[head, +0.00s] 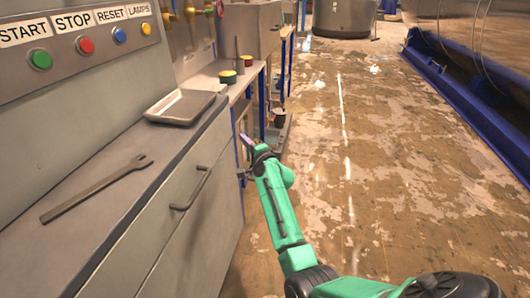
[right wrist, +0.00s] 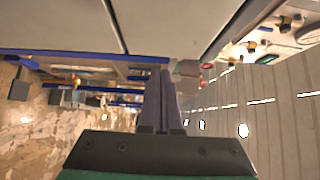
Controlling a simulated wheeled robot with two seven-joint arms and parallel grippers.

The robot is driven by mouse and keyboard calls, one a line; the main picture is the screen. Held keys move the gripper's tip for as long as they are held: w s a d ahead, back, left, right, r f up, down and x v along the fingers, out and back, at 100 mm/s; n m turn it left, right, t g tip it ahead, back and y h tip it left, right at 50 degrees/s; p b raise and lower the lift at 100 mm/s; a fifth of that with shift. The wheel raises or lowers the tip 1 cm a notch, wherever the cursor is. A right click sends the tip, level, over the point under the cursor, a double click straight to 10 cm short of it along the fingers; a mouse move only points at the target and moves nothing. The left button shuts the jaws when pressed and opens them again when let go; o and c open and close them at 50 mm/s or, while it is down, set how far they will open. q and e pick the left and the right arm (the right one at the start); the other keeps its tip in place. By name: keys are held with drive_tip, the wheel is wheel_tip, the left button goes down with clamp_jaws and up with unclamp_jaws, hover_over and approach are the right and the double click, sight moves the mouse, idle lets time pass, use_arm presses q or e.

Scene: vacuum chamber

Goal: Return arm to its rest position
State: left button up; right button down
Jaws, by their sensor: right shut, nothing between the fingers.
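My right arm (head: 282,212) is green with dark joints and reaches up from the bottom right in the head view. Its right gripper (head: 246,141) is beside the end of the grey cabinet, over the floor side. In the right wrist view the two dark fingers (right wrist: 160,98) lie together, shut with nothing between them. My left gripper is not in view.
A grey cabinet (head: 190,215) with a handle stands at left. On its top lie a wrench (head: 97,189) and a shallow metal tray (head: 180,107). A panel has a green button (head: 40,59) and others. The floor (head: 350,170) at right is open, bounded by a blue rail (head: 470,105).

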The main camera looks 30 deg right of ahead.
drive_tip(key=s, duration=0.8)
drive_tip(key=s+a+f+n+g, duration=0.25)
drive_tip(key=s+f, duration=0.25)
drive_tip(key=f, duration=0.7)
drive_tip(key=s+a+f+n+g, duration=0.1)
drive_tip(key=s+f+n+g, duration=0.4)
drive_tip(key=f, duration=0.7)
drive_tip(key=s+a+f+n+g, duration=0.15)
drive_tip(key=s+f, duration=0.45)
drive_tip(key=f, duration=0.6)
drive_tip(key=s+d+f+n+g+p, duration=0.1)
drive_tip(key=s+f+n+g, duration=0.3)
drive_tip(key=s, duration=0.7)
drive_tip(key=s+d+f+n+g+h, duration=0.1)
drive_tip(key=s+d+f+n, duration=0.15)
drive_tip(key=s+f, duration=0.65)
drive_tip(key=s+d+f+n+g+p, duration=0.1)
drive_tip(key=s+f+n+g, duration=0.3)
drive_tip(key=s, duration=1)
use_arm(q)
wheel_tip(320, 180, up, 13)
drive_tip(key=p, duration=1.1)
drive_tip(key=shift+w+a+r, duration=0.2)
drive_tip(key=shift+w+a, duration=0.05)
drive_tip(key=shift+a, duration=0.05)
use_arm(e)
wheel_tip(320, 180, up, 13)
drive_tip(key=t, duration=0.1)
drive_tip(key=shift+w+a+r, duration=0.15)
drive_tip(key=shift+w+a, duration=0.1)
